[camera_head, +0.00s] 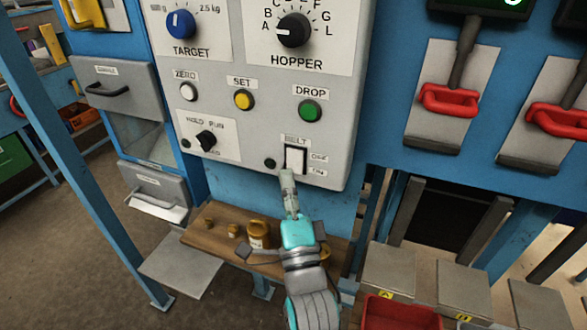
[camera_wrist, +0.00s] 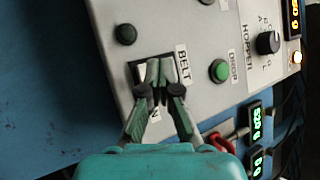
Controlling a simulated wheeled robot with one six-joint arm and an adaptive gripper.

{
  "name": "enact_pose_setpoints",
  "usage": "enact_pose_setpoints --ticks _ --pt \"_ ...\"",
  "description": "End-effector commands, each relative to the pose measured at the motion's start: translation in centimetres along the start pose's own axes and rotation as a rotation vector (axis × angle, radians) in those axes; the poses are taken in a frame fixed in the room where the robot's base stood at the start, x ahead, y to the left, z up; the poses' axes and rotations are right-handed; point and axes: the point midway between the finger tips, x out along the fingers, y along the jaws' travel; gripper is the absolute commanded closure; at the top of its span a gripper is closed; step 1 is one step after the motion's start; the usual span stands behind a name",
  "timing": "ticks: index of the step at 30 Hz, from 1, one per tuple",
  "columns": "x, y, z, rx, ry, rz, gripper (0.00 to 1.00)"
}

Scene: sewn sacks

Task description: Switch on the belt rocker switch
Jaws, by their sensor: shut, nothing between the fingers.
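The belt rocker switch (camera_head: 295,159) is a white rocker in a dark frame, low on the grey control panel (camera_head: 335,95), under a BELT label. Small labels stand to its right; the lower one is hard to read. My gripper (camera_head: 287,180) is shut and empty, its fingertips just at the lower end of the rocker. In the wrist view the closed fingertips (camera_wrist: 159,88) lie over the rocker (camera_wrist: 142,74) and hide part of it. I cannot tell whether they touch it. A dark, unlit round lamp (camera_head: 270,163) sits left of the switch.
Above are the white ZERO (camera_head: 188,92), yellow SET (camera_head: 243,100) and green DROP (camera_head: 310,110) buttons. A HOLD/RUN knob (camera_head: 206,139) is at left. Below, a wooden shelf (camera_head: 205,243) holds brass weights (camera_head: 258,234). Red handles (camera_head: 449,101) are at right.

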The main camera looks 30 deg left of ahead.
Motion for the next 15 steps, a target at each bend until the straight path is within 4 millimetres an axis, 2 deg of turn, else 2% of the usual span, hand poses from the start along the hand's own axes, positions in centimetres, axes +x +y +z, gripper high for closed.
enact_pose_setpoints --ticks 15 --pt "0.58 0.38 -0.43 0.0 0.0 0.0 1.0"
